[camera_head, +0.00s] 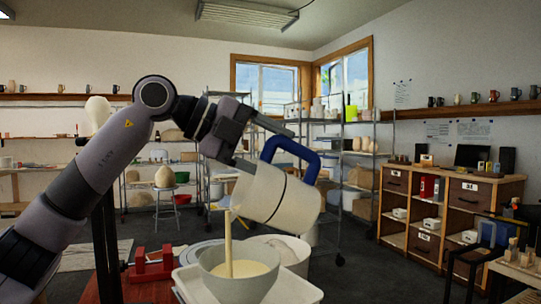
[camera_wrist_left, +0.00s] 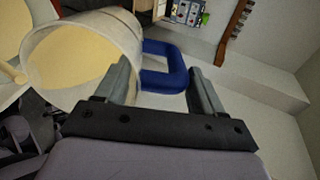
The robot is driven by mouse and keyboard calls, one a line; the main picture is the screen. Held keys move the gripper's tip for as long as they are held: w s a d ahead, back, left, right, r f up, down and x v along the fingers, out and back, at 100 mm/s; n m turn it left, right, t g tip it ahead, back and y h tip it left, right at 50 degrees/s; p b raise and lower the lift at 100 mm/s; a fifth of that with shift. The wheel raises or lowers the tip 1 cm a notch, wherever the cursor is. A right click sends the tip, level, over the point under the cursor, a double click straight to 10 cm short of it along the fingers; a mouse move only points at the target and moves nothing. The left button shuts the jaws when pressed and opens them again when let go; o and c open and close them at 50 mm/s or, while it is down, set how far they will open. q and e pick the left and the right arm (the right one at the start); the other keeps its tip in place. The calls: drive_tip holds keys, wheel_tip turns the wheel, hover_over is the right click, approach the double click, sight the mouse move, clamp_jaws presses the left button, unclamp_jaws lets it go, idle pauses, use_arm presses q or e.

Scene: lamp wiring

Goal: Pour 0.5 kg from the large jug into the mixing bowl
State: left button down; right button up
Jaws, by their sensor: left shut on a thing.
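The large jug (camera_head: 278,196) is cream-coloured with a blue handle (camera_head: 318,165). It is held in the air, tilted to the left. A pale yellow stream (camera_head: 228,243) falls from its lip into the mixing bowl (camera_head: 232,290), a grey-white bowl holding some pale yellow liquid. My left gripper (camera_head: 268,146) is shut on the jug's handle, above and behind the jug. In the left wrist view the handle (camera_wrist_left: 177,82) shows between the fingers, and the tilted jug (camera_wrist_left: 122,28) shows yellow liquid inside. My right gripper is not in view.
The bowl stands on a white tray-like base (camera_head: 305,292). A white container (camera_head: 297,262) stands just behind the bowl. A red vise-like tool (camera_head: 151,266) is to the left. Shelves and a wooden cabinet (camera_head: 455,208) stand farther back.

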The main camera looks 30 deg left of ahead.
use_arm(q)
drive_tip(key=shift+s+a+f+b, duration=0.15)
drive_tip(key=shift+s+a+b, duration=0.05)
drive_tip(key=shift+b, duration=0.55)
drive_tip(key=shift+s+a+b, duration=0.1)
drive_tip(key=shift+b, duration=0.25)
drive_tip(key=shift+f+t+h, duration=0.1)
drive_tip(key=shift+t+h, duration=0.2)
